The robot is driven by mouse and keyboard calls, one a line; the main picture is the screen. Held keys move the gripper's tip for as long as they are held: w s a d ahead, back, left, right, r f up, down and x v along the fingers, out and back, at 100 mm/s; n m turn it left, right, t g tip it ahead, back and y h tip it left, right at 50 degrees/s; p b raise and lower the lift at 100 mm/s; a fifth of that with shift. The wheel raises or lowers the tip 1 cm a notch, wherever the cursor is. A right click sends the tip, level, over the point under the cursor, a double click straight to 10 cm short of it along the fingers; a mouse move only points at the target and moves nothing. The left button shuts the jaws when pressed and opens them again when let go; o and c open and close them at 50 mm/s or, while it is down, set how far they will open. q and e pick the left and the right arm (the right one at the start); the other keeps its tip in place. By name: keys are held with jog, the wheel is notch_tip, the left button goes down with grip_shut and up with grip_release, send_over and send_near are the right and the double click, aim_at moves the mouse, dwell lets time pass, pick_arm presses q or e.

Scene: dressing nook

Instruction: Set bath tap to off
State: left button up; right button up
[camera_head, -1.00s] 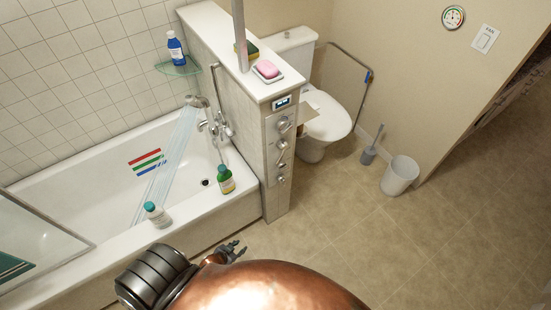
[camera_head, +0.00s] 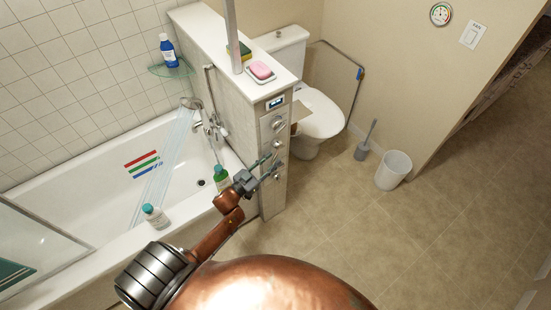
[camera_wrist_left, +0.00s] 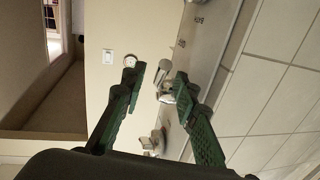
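The tap panel (camera_head: 270,128) is on the end of the low wall, with a small display and several metal handles one above another. An upper handle (camera_head: 278,123) shows clearly; the lower ones are partly behind my gripper. Which handle is the bath tap I cannot tell. My left gripper (camera_head: 270,166) is at the lower part of the panel, fingers apart. In the left wrist view a metal handle (camera_wrist_left: 166,92) shows just beyond the open fingertips, roughly between them; contact cannot be told. My right gripper is not in view.
Water (camera_head: 165,160) streams from the shower head (camera_head: 191,103) into the bathtub (camera_head: 100,228). A toilet (camera_head: 315,115), brush (camera_head: 365,145) and bin (camera_head: 394,170) are beyond; floor at right is clear.

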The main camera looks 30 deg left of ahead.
pick_arm(q)
jog(key=shift+w+d, duration=0.2)
jog(key=shift+w, duration=0.95)
jog(key=shift+c, duration=0.6)
grip_shut()
